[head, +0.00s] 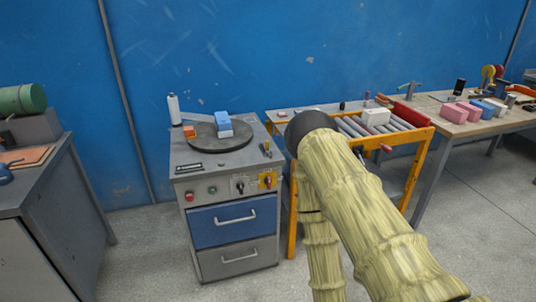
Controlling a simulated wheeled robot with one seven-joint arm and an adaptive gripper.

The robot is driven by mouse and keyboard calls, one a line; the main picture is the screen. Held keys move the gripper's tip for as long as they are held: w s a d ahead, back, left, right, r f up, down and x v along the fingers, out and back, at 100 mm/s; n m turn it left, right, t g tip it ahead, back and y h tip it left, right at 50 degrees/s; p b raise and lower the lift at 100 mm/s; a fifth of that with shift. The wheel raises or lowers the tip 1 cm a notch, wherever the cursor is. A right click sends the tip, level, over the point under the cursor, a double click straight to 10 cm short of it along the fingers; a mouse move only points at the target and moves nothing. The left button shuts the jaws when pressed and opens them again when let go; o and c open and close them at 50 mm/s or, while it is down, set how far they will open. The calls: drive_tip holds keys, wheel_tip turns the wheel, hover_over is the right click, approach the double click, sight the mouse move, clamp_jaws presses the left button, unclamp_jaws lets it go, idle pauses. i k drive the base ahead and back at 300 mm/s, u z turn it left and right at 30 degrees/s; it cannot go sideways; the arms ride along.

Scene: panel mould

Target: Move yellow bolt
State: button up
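No yellow bolt can be made out for certain in the head view. A small yellow and dark item (266,150) lies on the right side of the grey cabinet top (188,158), too small to identify. My pale yellow arm rises from the lower right to a dark rounded joint in front of the roller table, and another of its links runs down beside it. My gripper does not show. The arm hides part of the roller table and the floor.
A dark round plate (220,140) on the cabinet holds a blue and white block (223,121). An orange-framed roller table (424,140) and a workbench (441,96) are to the right.

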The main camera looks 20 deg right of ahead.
sight(266, 145)
drive_tip(key=u, duration=0.55)
drive_tip(key=k, duration=0.1)
drive_tip(key=z, duration=1.1)
drive_tip(key=i, duration=0.7)
drive_tip(key=z, duration=0.25)
drive_tip(key=k, duration=0.5)
drive_tip(key=z, duration=1.05)
drive_tip(key=i, duration=0.8)
drive_tip(key=u, duration=0.45)
